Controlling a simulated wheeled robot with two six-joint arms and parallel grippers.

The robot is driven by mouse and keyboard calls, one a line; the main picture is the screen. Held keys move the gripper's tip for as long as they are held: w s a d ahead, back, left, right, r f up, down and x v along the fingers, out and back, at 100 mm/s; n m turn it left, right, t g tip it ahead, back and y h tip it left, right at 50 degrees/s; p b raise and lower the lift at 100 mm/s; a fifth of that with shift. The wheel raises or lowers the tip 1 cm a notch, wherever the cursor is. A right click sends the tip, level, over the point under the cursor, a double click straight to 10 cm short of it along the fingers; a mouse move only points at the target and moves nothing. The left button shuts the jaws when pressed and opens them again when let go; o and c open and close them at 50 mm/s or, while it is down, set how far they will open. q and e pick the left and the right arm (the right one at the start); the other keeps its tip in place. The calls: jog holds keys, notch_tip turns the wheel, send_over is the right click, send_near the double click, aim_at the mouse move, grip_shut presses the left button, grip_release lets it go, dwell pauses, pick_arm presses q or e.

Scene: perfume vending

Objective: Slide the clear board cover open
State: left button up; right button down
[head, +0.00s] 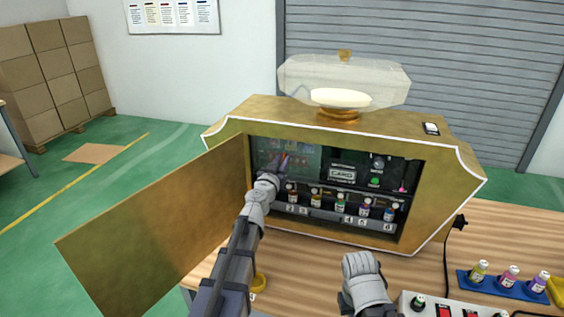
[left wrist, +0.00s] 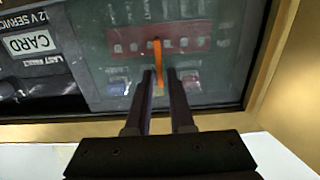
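The clear board cover (head: 272,148) is a greenish see-through panel at the upper left inside the open machine. It also shows in the left wrist view (left wrist: 105,75), over a board with a red strip (left wrist: 190,43). An orange tab (left wrist: 158,62) stands up on it. My left gripper (head: 283,163) reaches into the machine in front of the cover. In the left wrist view its two black fingers (left wrist: 161,76) are slightly apart, one on each side of the tab, with small gaps showing. My right arm's end (head: 364,280) is over the table; its fingers cannot be made out.
The machine's gold door (head: 150,230) hangs open to the left. Small bottles (head: 340,202) stand in a row below the cover, right of my left arm. A card unit (head: 342,172) is beside the cover. A blue tray (head: 505,288) with bottles is on the table (head: 500,225) at right.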

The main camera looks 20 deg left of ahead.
pick_arm(q)
grip_shut()
dwell(1.0)
